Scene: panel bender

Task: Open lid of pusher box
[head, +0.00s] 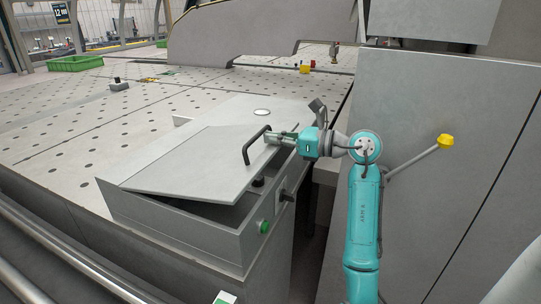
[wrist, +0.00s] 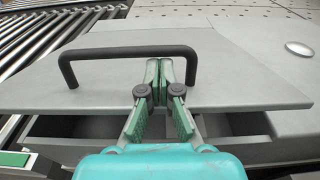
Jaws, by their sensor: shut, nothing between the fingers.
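The pusher box (head: 175,229) is a grey metal box at the front of the perforated table. Its flat grey lid (head: 185,160) is tilted ajar, with a dark gap beneath its near and right edges. The lid also shows in the wrist view (wrist: 235,75). A black arched handle (head: 246,148) stands on the lid and spans the wrist view (wrist: 110,53). My gripper (head: 270,137) is beside the handle at the lid's right edge. In the wrist view its closed fingertips (wrist: 164,70) overlap the handle's opening, with nothing between them. Contact with handle or lid cannot be told.
A green button (head: 264,227) and a dark knob (head: 286,196) are on the box's right side. A tall grey panel (head: 440,110) stands right of my arm. A green crate (head: 75,63) sits far left. The perforated table (head: 70,130) is mostly clear.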

